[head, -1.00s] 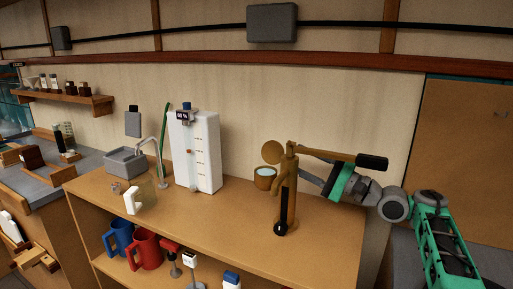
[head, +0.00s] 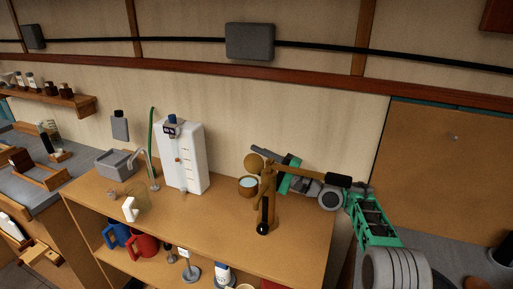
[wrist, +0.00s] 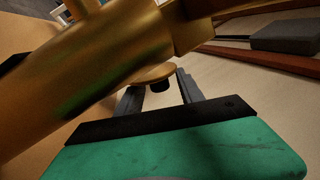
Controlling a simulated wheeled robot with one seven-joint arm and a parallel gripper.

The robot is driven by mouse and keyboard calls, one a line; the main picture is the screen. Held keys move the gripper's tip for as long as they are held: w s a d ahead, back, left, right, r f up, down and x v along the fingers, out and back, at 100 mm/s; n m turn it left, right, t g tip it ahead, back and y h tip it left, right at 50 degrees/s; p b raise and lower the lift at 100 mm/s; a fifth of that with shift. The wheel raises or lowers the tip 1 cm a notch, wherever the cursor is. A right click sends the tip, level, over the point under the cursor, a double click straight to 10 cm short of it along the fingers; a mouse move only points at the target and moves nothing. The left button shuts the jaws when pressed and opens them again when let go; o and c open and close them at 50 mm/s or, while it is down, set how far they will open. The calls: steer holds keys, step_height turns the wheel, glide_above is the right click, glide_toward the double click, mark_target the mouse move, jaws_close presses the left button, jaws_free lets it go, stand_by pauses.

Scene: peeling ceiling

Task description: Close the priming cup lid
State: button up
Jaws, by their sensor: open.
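The brass hand pump (head: 267,187) stands on the wooden bench top. Its priming cup (head: 248,188), holding pale blue liquid, sticks out to the left. The round brass lid (head: 253,162) stands raised above the cup, open. My gripper (head: 258,150) reaches in behind the pump, and its fingers are near the lid's back; the pump hides part of it. In the wrist view, my open gripper (wrist: 160,92) has the lid's edge (wrist: 152,74) and a small dark knob (wrist: 160,85) just ahead of and between its fingers. I cannot tell whether they touch.
The pump's lever (head: 310,176) with its black grip reaches right, across my arm. The pump body (wrist: 90,70) fills the left of the wrist view, close to my gripper. A white tank (head: 184,158) stands further left. The wall is close behind.

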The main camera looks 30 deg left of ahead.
steer(key=shift+c, duration=0.6)
jaws_close()
